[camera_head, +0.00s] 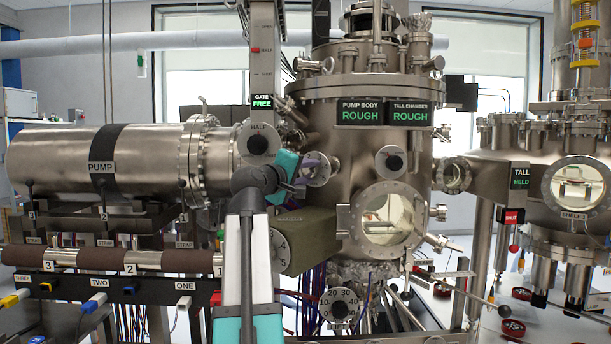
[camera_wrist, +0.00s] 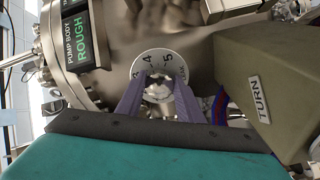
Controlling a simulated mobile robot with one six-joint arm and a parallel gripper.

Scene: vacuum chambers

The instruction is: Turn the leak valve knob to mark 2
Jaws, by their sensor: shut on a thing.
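The leak valve knob (camera_wrist: 160,92) is silver and sits at the centre of a pale round dial (camera_wrist: 150,60) in the wrist view. Marks 4 and 5 show on the dial's upper edge, with part of another mark at the left. The lower dial is hidden, and I cannot tell which mark the knob points to. My gripper (camera_wrist: 158,86) has its two purple fingers on either side of the knob, shut on it. In the head view my gripper (camera_head: 303,184) reaches toward a round plate (camera_head: 318,168) on the tall chamber's left side; the knob is not clear there.
An olive box (camera_head: 305,240) with a numbered dial is just below my gripper; its TURN label (camera_wrist: 258,100) shows close at the right in the wrist view. The tall chamber (camera_head: 370,110) stands right behind. The PUMP cylinder (camera_head: 60,165) is at left. A 20-30-40 dial (camera_head: 340,309) is low.

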